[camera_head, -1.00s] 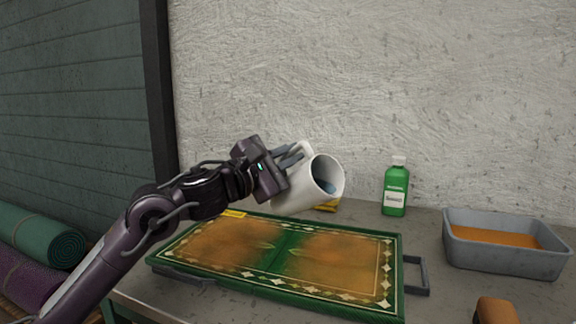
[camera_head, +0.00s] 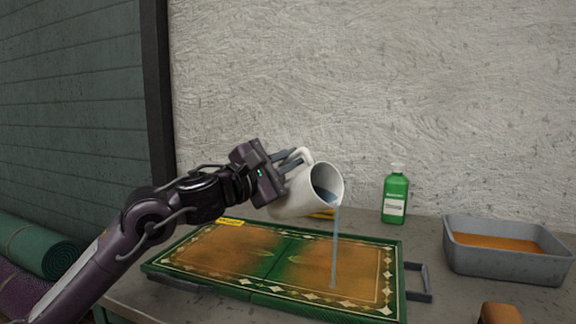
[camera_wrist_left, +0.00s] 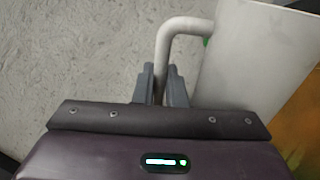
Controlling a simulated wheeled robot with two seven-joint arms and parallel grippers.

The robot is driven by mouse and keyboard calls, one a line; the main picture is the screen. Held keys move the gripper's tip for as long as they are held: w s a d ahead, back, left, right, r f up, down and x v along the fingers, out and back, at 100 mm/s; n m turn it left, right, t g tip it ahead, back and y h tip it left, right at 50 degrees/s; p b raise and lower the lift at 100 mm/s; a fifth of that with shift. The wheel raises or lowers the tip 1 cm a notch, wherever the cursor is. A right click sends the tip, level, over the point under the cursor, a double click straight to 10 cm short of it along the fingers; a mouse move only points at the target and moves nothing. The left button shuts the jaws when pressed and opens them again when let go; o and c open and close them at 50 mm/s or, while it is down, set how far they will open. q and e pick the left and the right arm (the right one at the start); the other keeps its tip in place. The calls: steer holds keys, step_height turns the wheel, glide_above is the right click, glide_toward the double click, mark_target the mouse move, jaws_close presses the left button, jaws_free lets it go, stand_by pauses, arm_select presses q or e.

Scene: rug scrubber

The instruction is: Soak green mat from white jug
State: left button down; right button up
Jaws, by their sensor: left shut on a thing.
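The white jug (camera_head: 300,193) is tilted above the mat, its mouth toward the right. A thin stream of water (camera_head: 335,245) falls from its lip onto the right part of the green mat (camera_head: 285,262). The mat lies flat on the table, with a patterned border and brown-orange areas either side of a green middle band. My left gripper (camera_head: 288,160) is shut on the jug's handle. In the left wrist view, the fingers (camera_wrist_left: 160,85) close on the handle, beside the jug body (camera_wrist_left: 255,55). My right gripper is not in view.
A green bottle (camera_head: 395,195) stands behind the mat's right side. A grey tub (camera_head: 510,262) with orange-brown contents is at the right. A brown object (camera_head: 500,313) sits at the front right edge. A rolled green mat (camera_head: 35,246) lies at far left. The wall is close behind.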

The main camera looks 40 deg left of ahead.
arm_select(q)
steer(key=shift+a+r+n+p, duration=0.15)
steer(key=shift+n+p, duration=0.15)
steer(key=shift+n, duration=0.8)
steer(key=n, duration=0.1)
steer(key=n+y, duration=0.1)
steer(key=n+p, duration=0.1)
steer(key=shift+w+a+f+n+g+y, duration=0.1)
steer(key=shift+a+f+n+g+y, duration=0.2)
steer(key=shift+n, duration=0.1)
steer(key=shift+d+f+n+g, duration=0.2)
steer(key=shift+f+n, duration=0.4)
steer(key=shift+n, duration=0.4)
steer(key=shift+d+f+n+g, duration=0.1)
steer(key=shift+d+f+n, duration=0.1)
steer(key=shift+f+n, duration=0.6)
steer(key=shift+r, duration=0.15)
